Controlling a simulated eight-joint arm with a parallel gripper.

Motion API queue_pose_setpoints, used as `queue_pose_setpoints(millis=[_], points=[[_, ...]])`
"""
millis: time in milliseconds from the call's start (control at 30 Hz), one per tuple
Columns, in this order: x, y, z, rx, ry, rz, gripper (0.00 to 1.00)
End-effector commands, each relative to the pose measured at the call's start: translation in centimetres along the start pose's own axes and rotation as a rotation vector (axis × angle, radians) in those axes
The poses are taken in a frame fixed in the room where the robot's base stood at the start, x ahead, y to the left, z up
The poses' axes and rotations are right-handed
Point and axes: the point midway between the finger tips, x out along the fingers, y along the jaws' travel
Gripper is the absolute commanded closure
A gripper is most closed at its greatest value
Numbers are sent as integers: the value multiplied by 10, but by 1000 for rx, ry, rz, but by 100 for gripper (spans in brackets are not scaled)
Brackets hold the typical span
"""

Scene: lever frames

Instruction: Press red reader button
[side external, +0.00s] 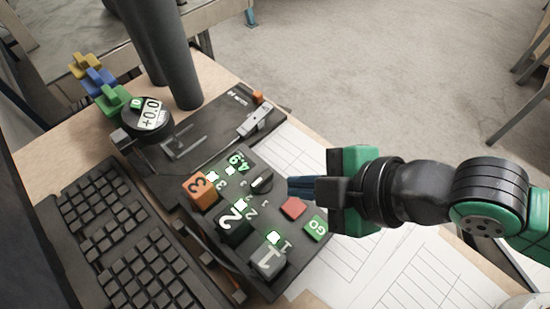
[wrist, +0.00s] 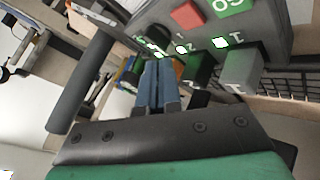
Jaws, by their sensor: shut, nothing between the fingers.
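The red button (side external: 293,208) sits on the dark control panel (side external: 262,273), beside the green GO button (side external: 315,228). In the wrist view the red button (wrist: 187,16) is at the top, right of centre, with the green GO button (wrist: 232,6) next to it. My gripper (side external: 290,187) comes in from the right with its blue fingers shut and empty. In the side view the fingertips appear just above the red button, near the black switch (side external: 261,182); the height gap is hard to judge. In the wrist view the shut fingers (wrist: 158,65) point away from the red button, towards the numbered blocks.
Numbered blocks, orange 3 (side external: 200,190), dark 2 (side external: 234,222) and grey 1 (side external: 268,262), stand along the panel's left side. A keyboard (side external: 120,240) lies further left. A dark post (side external: 170,50) rises behind. Papers (side external: 390,275) lie flat at right.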

Motion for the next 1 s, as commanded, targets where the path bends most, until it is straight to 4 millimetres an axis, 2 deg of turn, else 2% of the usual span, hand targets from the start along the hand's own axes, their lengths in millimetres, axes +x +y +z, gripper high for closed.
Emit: queue_pose_setpoints(millis=[300,867,967,1000], points=[[-15,11,-11,0,0,0,100],[-15,11,-11,1,-1,1,100],[-19,20,-2,46,-21,14,100],[-22,27,8,94,-41,28,100]])
